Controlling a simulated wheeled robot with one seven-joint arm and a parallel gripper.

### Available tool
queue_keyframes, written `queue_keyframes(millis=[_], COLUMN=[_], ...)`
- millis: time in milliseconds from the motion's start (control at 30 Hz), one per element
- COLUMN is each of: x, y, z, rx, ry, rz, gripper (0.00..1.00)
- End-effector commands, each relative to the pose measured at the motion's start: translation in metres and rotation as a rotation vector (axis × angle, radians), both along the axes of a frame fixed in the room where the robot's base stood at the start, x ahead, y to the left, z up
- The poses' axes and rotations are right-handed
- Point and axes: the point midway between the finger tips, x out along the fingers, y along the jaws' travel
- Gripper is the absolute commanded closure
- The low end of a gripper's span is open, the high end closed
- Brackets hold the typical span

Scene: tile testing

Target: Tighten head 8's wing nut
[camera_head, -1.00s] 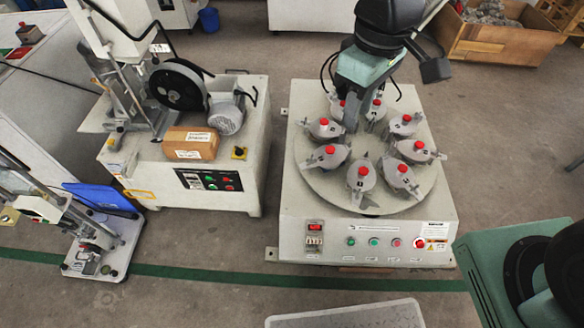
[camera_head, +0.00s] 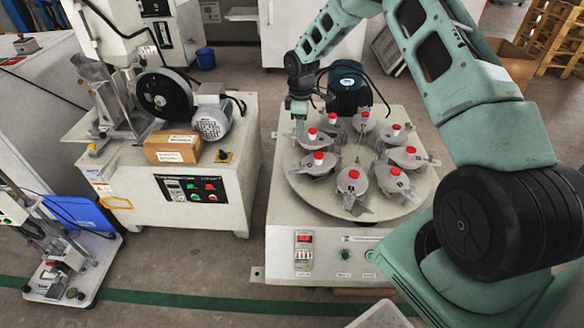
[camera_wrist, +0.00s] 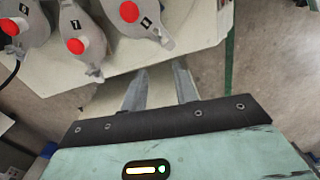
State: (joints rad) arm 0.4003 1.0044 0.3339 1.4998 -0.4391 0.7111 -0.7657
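Several grey heads with red knobs stand in a ring on the round plate (camera_head: 303,182) of the testing machine. In the wrist view, three heads show at the upper left. The number labels are small; one head (camera_wrist: 155,33) has a label that may read 8, and another (camera_wrist: 92,70) seems to read 7. I cannot make out wing nuts clearly. My gripper (camera_wrist: 160,80) is open and empty, its two fingers pointing toward the pale machine edge, below and right of these heads. In the head view my gripper (camera_head: 298,112) is at the plate's back-left rim, beside a head (camera_head: 310,142).
To the left is a machine with a black wheel (camera_head: 165,93), a grey motor (camera_head: 211,118) and a cardboard box (camera_head: 172,147) on top. My arm covers the right side. Floor shows between the two machines.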

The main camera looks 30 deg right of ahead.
Motion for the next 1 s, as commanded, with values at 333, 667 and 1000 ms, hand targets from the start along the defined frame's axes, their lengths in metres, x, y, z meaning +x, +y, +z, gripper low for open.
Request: queue_keyframes(millis=[333,667,1000], x=[-0.001,-0.001,0.000], y=[0.001,0.002,0.001], z=[-0.073,-0.136,-0.159], rx=[0.002,0.001,0.000], ry=[0.004,0.002,0.000], rz=[-0.001,-0.002,-0.002], gripper=[0.71,0.71,0.71])
